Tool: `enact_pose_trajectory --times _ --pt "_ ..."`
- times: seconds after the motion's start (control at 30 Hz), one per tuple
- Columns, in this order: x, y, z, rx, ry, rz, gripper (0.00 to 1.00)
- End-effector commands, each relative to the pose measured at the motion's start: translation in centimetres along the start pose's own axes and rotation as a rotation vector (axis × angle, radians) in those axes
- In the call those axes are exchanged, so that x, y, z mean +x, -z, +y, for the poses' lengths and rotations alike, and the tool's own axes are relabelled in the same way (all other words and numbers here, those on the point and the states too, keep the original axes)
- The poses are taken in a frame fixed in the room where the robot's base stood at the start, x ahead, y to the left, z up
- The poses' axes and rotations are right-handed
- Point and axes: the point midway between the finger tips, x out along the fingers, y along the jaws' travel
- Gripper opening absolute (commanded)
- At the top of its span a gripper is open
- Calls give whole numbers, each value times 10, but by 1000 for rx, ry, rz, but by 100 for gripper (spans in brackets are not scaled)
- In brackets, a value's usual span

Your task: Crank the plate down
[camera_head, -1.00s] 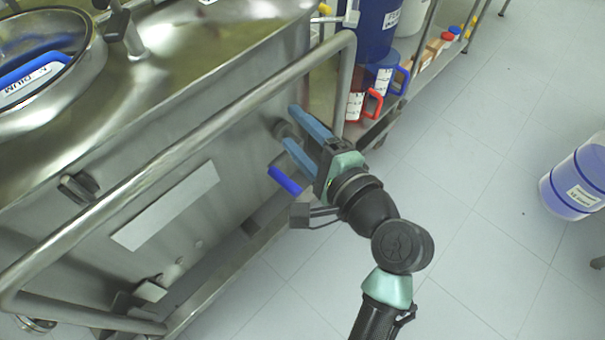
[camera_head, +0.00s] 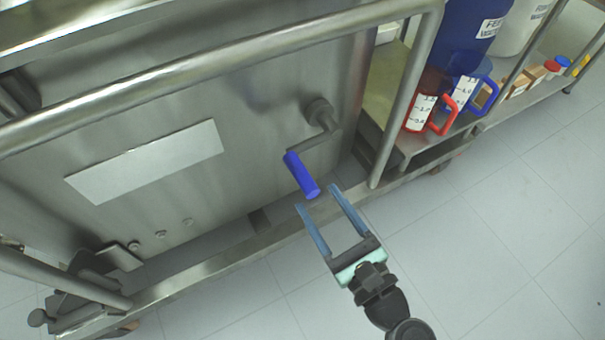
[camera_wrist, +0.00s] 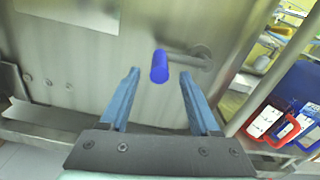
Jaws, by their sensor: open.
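The crank is a metal arm (camera_head: 312,140) on a round hub on the steel front panel, with a blue handle (camera_head: 301,175). The handle hangs to the lower left of the hub in the head view. My gripper (camera_head: 316,196) is open and empty, its two blue fingers pointing at the handle from below. In the wrist view the blue handle (camera_wrist: 159,66) stands between and beyond the fingertips (camera_wrist: 159,72), and the metal crank arm runs right from it to the hub. No contact shows. The plate that the crank moves cannot be made out.
A steel rail (camera_head: 215,68) runs across the panel above the crank and bends down at its right. A shelf on the right holds a red-handled jug (camera_head: 424,104) and a blue-handled jug (camera_head: 468,88). Tiled floor (camera_head: 490,240) is clear at the lower right.

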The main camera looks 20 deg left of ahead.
Motion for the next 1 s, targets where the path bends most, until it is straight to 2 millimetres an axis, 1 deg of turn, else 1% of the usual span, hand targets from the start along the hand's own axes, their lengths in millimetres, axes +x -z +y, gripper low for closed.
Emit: enact_pose_trajectory --times 0.03,0.1,0.2,0.33,0.5,0.8,0.87,1.0 --pt "12 4 2 -4 -5 -2 63" --pt "27 4 1 -5 -3 -2 63" --pt "46 3 1 -5 -3 -2 63" --pt "65 2 0 -4 -1 -1 63" --pt "77 1 0 -3 0 0 63" --pt "79 0 0 -2 0 1 63" --pt "79 0 0 -2 0 1 54" --pt "79 0 0 -2 1 1 29"
